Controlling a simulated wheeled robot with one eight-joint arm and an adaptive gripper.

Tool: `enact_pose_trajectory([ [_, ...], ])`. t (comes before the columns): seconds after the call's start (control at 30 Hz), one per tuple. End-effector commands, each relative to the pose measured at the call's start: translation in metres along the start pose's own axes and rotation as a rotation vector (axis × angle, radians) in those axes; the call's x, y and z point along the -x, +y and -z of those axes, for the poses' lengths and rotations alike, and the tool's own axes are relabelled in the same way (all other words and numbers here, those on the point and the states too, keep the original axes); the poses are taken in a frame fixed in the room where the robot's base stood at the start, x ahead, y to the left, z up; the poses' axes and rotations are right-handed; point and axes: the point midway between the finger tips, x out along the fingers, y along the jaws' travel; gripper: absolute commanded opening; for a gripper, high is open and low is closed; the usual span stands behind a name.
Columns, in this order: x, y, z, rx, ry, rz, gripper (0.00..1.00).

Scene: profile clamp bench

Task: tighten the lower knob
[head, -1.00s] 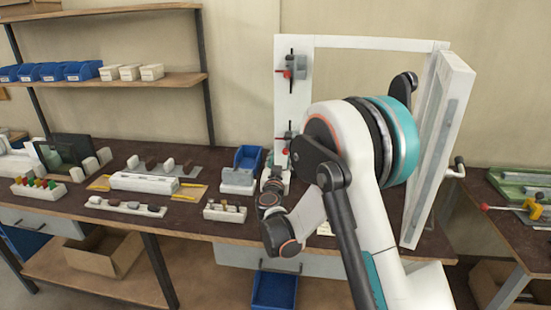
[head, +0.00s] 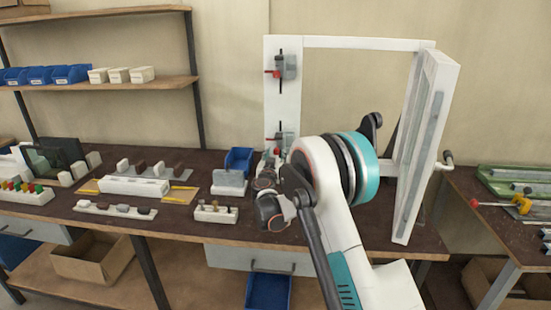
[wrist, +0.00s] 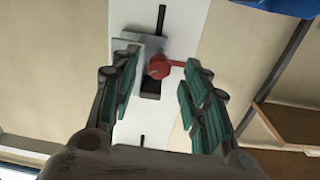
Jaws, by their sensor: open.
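The white profile frame (head: 292,100) stands on the bench, with two clamps on its left post. The lower clamp's red knob (head: 277,138) is partly crowded by my arm in the head view. In the wrist view a red knob (wrist: 159,67) with a short red arm sits on a grey clamp block (wrist: 150,48) with a black rod. My gripper (wrist: 160,62) is open, with one green-padded finger on each side of this knob and gaps between. The upper clamp's red knob (head: 271,72) is clear of my arm.
A hinged white panel (head: 425,150) with a crank stands right of my arm. A blue bin (head: 239,160), a grey block and trays of small parts lie on the bench to the left. A shelf (head: 130,86) stands at the back left.

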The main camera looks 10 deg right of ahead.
Motion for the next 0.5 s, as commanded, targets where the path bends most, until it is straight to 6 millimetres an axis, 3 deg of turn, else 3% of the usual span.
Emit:
enact_pose_trajectory([
  [0.2,-0.018,0.0,0.0,0.0,0.0,0.001,0.42],
  [0.5,-0.02,0.0,0.001,0.0,0.0,0.001,0.42],
])
